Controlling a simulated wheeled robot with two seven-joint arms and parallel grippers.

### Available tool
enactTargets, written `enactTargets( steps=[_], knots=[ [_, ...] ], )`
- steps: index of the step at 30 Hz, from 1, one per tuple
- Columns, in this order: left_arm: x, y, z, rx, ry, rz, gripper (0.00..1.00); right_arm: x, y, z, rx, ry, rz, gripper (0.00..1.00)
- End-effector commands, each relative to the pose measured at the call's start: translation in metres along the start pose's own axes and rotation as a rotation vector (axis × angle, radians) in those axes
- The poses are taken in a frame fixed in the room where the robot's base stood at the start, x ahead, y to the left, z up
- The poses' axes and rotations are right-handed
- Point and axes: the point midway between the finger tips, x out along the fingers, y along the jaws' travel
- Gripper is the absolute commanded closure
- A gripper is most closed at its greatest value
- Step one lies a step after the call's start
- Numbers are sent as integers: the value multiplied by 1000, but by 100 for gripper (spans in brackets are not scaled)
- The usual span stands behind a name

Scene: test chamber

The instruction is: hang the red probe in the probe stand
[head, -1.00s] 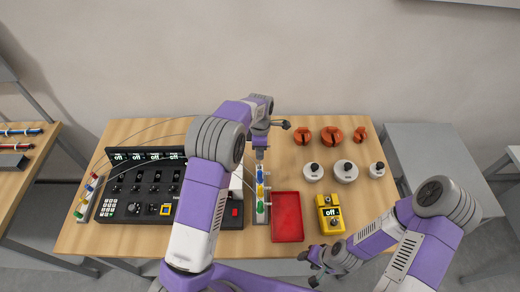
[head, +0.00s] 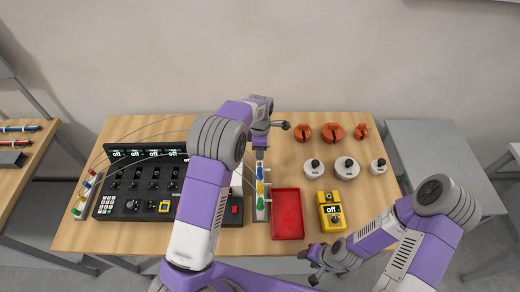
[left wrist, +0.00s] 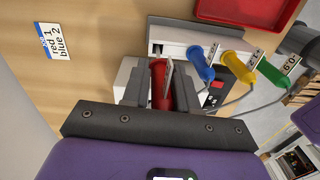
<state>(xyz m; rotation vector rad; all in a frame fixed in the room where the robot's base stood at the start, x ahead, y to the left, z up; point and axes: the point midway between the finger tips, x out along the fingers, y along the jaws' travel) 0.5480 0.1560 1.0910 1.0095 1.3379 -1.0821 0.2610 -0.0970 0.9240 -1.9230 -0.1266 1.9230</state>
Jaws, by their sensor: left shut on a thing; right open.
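The red probe (left wrist: 161,84) shows between the fingers of my left gripper (left wrist: 160,92) in the left wrist view, and the gripper is shut on it. The probe stand (left wrist: 178,32) is a pale rail just beyond it, holding blue (left wrist: 201,64), yellow (left wrist: 240,66) and green (left wrist: 277,75) probes. The red probe is at the stand's end beside the blue one; I cannot tell whether it touches the stand. In the head view my left gripper (head: 260,151) is at the stand's far end and hides the red probe. My right gripper (head: 317,264) is open and empty near the table's front edge.
A red tray (head: 288,214) lies right of the stand, with a yellow meter (head: 331,211) beyond it. A black control panel (head: 140,185) with cables stands left. White weights (head: 347,168) and orange pieces (head: 332,133) are at back right. A label (left wrist: 56,42) reads "red 1 blue 2".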

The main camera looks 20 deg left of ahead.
Motion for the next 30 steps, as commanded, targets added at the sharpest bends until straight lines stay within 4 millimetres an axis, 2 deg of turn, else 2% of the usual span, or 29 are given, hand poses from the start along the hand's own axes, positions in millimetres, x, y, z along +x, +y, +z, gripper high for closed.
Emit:
enactTargets(
  steps=[30],
  knots=[
    [29, 1, -1, -1, 1, -3, 100, 16, 7, -2, 3, 4, 2, 51]
  ],
)
